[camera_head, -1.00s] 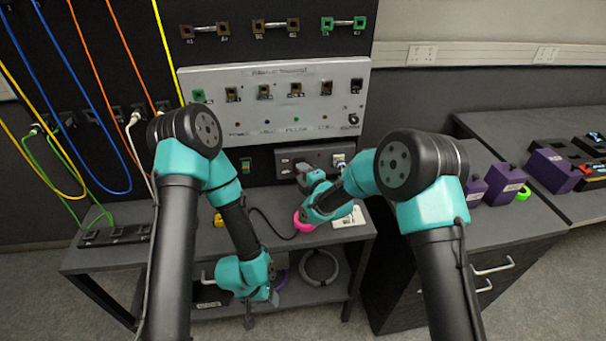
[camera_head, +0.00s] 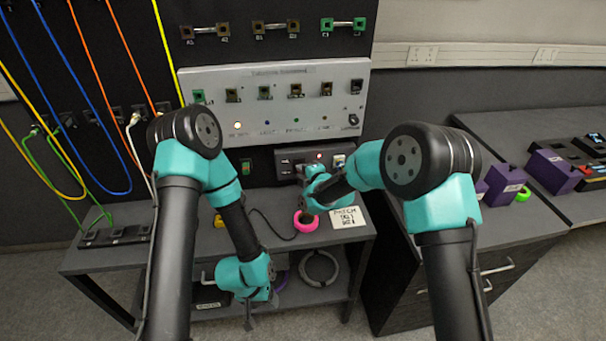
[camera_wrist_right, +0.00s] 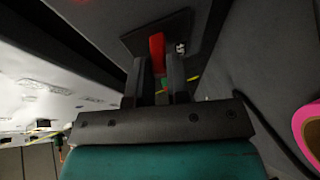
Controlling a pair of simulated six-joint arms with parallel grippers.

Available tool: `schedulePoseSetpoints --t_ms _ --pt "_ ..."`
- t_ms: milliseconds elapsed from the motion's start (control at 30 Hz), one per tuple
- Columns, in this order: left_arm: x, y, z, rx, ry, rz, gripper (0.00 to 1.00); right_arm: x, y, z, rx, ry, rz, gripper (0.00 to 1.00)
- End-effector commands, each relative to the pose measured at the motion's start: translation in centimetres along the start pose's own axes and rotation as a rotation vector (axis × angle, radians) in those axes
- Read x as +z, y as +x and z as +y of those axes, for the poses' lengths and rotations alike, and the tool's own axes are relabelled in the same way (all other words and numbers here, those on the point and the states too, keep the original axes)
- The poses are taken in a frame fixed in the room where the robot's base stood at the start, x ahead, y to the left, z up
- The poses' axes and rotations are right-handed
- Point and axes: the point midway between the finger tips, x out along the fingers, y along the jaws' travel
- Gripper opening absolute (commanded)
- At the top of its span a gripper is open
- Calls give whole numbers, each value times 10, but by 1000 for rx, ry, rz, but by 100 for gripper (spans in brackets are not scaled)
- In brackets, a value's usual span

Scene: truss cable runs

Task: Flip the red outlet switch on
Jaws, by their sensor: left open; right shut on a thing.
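The red outlet switch (camera_wrist_right: 157,52) shows in the right wrist view as a red lever on a dark plate. My right gripper (camera_wrist_right: 159,80) has its fingertips on either side of it and is shut on it. In the head view the dark outlet box (camera_head: 287,161) sits low on the back wall, with a red light (camera_head: 319,156) lit on its face. My right gripper (camera_head: 302,177) is in front of this box and partly hides it. My left gripper (camera_head: 249,322) hangs low in front of the bench, open and away from the box.
A pink ring (camera_head: 306,222) and a white note card (camera_head: 348,217) lie on the bench top. A black cable (camera_head: 270,225) runs over the bench. Purple blocks (camera_head: 503,184) stand at the right.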

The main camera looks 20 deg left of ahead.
Motion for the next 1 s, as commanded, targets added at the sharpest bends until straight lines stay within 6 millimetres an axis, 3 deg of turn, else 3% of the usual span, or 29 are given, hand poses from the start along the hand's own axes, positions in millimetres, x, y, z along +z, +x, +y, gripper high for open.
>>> schedulePoseSetpoints --t_ms 433,867,900,1000 --pt "0 0 0 0 0 0 61 0 2 13 -208 86 1 0" --pt "0 0 0 0 0 0 61 1 2 14 -239 100 -1 0" --pt "0 0 0 0 0 0 61 1 2 14 -239 100 -1 20" --pt "0 0 0 0 0 0 61 1 2 14 -239 100 -1 30"
